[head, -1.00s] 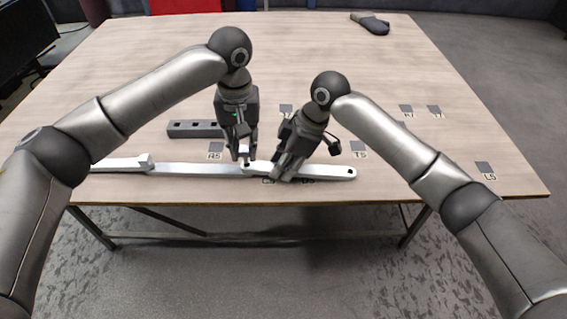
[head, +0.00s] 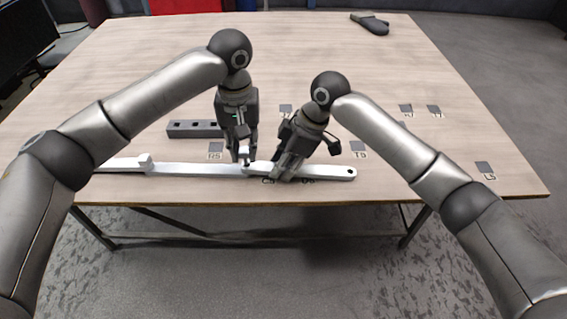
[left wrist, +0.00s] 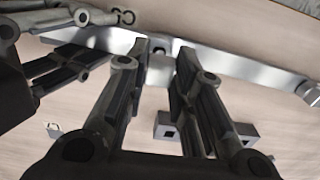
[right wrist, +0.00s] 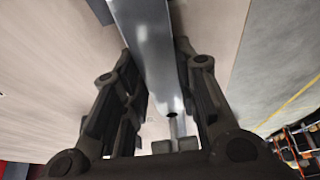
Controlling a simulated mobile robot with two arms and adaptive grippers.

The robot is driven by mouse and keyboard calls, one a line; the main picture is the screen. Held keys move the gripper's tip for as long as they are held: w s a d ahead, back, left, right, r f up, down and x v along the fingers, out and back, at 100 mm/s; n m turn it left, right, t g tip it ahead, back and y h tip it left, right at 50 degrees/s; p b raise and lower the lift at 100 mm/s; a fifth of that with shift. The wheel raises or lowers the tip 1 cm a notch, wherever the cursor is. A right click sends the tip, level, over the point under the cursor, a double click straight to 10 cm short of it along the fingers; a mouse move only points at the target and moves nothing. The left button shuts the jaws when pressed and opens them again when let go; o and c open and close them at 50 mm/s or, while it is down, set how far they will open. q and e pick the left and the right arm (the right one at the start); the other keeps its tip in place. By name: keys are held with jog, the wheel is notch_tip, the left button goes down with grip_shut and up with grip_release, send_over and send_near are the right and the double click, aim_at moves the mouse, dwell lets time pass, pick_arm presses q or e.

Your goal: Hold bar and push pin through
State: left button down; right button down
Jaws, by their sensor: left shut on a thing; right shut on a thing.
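A long pale metal bar (head: 325,172) lies along the table's front edge. It meets a second flat strip (head: 195,169) near my left gripper; the strip's left part has a raised step. My right gripper (head: 283,175) is shut on the bar, which runs between its fingers in the right wrist view (right wrist: 150,50). My left gripper (head: 243,160) points down at the joint, shut on a small pale pin (head: 244,151). In the left wrist view the pin (left wrist: 160,52) shows between the fingertips, over the bars. How deep it sits is hidden.
A grey block with square holes (head: 190,129) lies behind the strip. Dark labelled squares (head: 358,147) mark the wooden table (head: 450,165). A dark object (head: 370,23) lies at the far right corner. The table's middle and back are mostly clear.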

pick_arm(q)
jog(key=shift+f, duration=1.5)
dwell(0.9)
jog(key=c, duration=1.2)
grip_release()
jog(key=shift+o, duration=0.2)
jog(key=shift+r, duration=3)
pick_arm(e)
jog(key=c, duration=1.1)
grip_release()
jog(key=shift+o, duration=0.2)
